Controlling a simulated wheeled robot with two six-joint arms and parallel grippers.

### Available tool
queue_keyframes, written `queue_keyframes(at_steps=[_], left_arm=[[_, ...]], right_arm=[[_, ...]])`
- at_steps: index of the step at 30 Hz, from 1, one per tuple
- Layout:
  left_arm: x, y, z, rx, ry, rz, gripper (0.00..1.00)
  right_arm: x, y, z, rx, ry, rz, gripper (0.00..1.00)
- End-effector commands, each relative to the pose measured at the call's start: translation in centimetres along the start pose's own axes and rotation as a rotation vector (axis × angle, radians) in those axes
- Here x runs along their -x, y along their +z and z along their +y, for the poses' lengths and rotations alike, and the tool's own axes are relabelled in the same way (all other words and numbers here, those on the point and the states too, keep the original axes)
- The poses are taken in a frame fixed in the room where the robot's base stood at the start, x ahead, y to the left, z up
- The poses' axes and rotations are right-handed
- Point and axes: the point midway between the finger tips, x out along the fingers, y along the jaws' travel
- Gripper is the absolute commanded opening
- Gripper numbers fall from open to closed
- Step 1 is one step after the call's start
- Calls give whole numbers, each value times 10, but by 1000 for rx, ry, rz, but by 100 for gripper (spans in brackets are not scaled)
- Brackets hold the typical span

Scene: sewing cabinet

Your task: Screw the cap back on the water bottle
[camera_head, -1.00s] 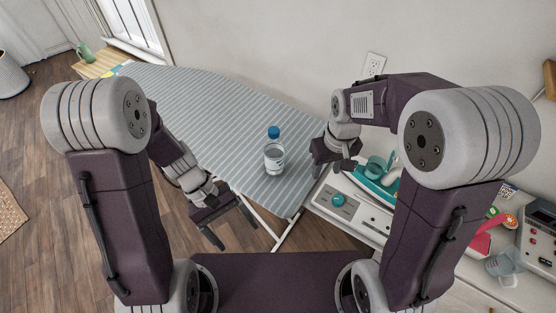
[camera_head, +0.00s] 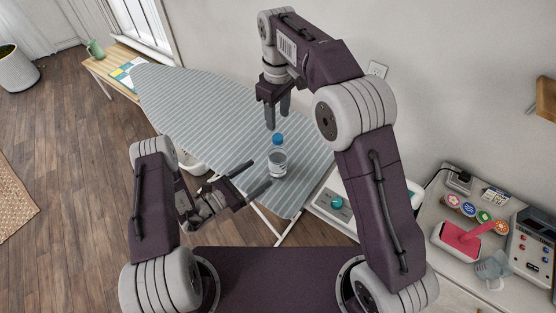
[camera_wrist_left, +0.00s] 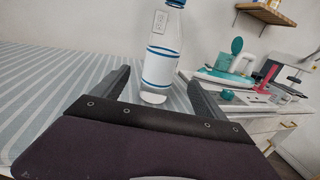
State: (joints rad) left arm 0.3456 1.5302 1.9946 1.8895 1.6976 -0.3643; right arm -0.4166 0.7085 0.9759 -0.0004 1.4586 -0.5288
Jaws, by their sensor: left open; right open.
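The clear water bottle (camera_head: 278,164) stands upright on the striped ironing board, with the blue cap (camera_head: 278,140) on its top; how tightly the cap sits cannot be told. My left gripper (camera_head: 260,178) is open and low, its fingers pointing at the bottle's lower body. In the left wrist view the bottle (camera_wrist_left: 161,50) stands ahead between the two fingers, its cap cut off by the top edge. My right gripper (camera_head: 277,113) is open and points down just above the cap, empty.
The ironing board (camera_head: 200,105) is otherwise clear. A white cabinet top with a teal knob (camera_head: 336,202) lies to the right, partly behind my right arm. In the left wrist view a teal iron (camera_wrist_left: 225,77) shows on the right.

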Motion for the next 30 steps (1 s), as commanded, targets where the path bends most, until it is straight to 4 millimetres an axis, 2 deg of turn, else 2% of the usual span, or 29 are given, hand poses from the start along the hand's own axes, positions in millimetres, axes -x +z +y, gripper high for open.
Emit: queue_keyframes(at_steps=[8,11,21,25,30], left_arm=[[-3,0,-1,-1,-5,1,83],[-14,0,-2,-2,-8,1,83],[-73,0,-2,-2,-9,-1,83],[-86,0,-2,-1,-7,0,83],[-91,0,-2,0,-5,1,83]], right_arm=[[0,0,0,-2,0,1,47],[0,0,0,-2,0,1,47],[0,0,0,-3,0,1,47],[0,0,0,-3,0,1,47],[0,0,0,-3,0,1,47]])
